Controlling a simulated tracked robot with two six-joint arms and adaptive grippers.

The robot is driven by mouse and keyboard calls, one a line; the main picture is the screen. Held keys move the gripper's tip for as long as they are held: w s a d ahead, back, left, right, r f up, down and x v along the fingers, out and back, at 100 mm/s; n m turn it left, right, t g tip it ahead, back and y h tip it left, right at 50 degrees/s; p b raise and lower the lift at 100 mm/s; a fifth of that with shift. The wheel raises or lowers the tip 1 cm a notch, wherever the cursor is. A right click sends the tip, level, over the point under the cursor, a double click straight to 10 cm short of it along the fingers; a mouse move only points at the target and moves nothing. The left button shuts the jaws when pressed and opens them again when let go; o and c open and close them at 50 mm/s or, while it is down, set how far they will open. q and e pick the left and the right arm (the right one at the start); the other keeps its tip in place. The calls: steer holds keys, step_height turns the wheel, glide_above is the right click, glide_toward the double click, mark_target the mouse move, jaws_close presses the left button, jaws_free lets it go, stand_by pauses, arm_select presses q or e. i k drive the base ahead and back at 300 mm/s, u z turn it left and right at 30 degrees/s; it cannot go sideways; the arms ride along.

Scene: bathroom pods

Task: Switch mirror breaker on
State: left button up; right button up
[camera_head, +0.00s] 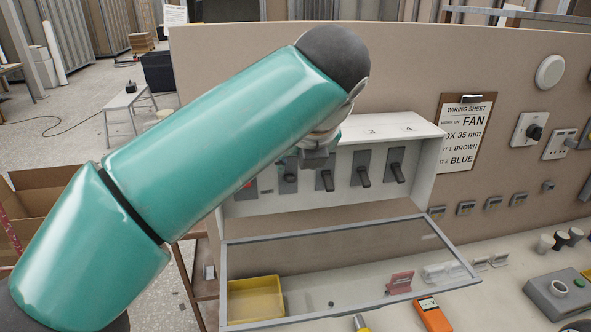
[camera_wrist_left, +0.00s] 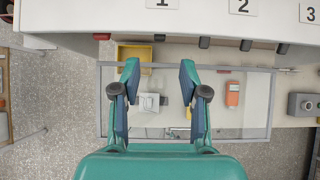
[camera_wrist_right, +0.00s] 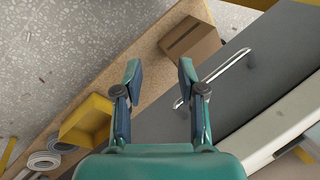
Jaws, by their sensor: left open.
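A white breaker box (camera_head: 425,150) is on the beige panel, with a row of dark switches; levers (camera_head: 363,176) and (camera_head: 397,172) point down. Another lever (camera_head: 325,180) is beside my gripper, and the left end of the row is partly hidden by my arm. No legible label tells which is the mirror breaker. Its framed clear lid (camera_head: 345,238) hangs open below. My left gripper (camera_head: 316,158) is mostly hidden behind my arm, in front of the box. In the left wrist view it (camera_wrist_left: 157,78) is open and empty. My right gripper (camera_wrist_right: 158,75) is open and empty.
A wiring sheet (camera_head: 467,130) on a clipboard hangs right of the box. A yellow tray (camera_head: 254,300) and an orange meter (camera_head: 433,314) are below. In the right wrist view are a cardboard box (camera_wrist_right: 190,42), a yellow bin (camera_wrist_right: 88,118) and a metal handle (camera_wrist_right: 222,72).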

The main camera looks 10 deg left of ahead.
mark_target(364, 179)
steer(key=k, duration=1)
